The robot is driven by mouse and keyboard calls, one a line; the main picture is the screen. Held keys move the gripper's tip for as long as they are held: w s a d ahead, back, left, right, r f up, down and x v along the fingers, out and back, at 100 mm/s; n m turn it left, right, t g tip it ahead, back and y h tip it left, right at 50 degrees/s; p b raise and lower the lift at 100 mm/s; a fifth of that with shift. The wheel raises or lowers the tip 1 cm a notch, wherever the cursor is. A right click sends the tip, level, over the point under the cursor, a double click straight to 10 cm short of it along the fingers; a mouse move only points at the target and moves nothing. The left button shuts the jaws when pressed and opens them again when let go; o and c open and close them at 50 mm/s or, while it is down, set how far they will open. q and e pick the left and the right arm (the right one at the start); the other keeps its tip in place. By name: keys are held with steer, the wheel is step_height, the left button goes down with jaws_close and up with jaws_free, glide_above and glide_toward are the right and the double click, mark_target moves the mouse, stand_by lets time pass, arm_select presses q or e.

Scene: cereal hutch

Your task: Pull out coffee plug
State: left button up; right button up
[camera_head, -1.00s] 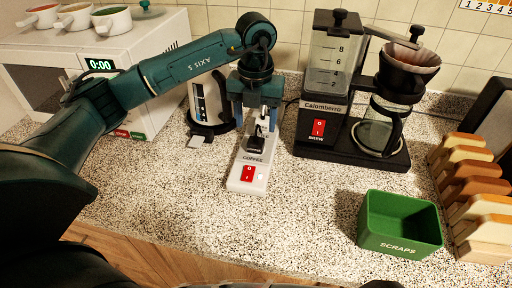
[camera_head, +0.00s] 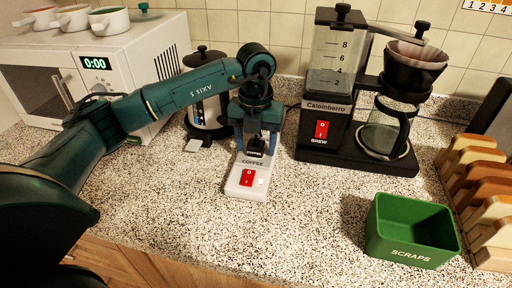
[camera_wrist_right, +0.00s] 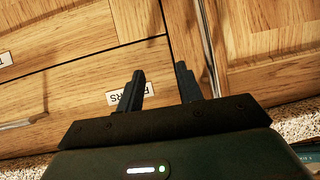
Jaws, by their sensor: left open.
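A white power strip (camera_head: 238,189) labelled COFFEE, with a red switch (camera_head: 247,177), lies on the counter in the head view. A black plug (camera_head: 256,146) sits at the strip's far end, partly hidden by my left gripper. My left gripper (camera_head: 256,150) points down over the plug, its fingers open on either side of it; I cannot tell whether they touch it. The coffee maker (camera_head: 322,105) with its red BREW switch stands to the right of the strip. My right gripper (camera_wrist_right: 160,88) is open and empty in the right wrist view, in front of wooden drawer fronts.
A green SCRAPS box (camera_head: 412,252) and a rack of bread slices (camera_head: 490,215) are at the right. The front counter is clear.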

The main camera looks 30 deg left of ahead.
mark_target(256, 143)
stand_by(0.7)
arm_select(q)
jaws_close()
steer(key=shift+r+p, duration=2.05)
steer(key=shift+r, duration=1)
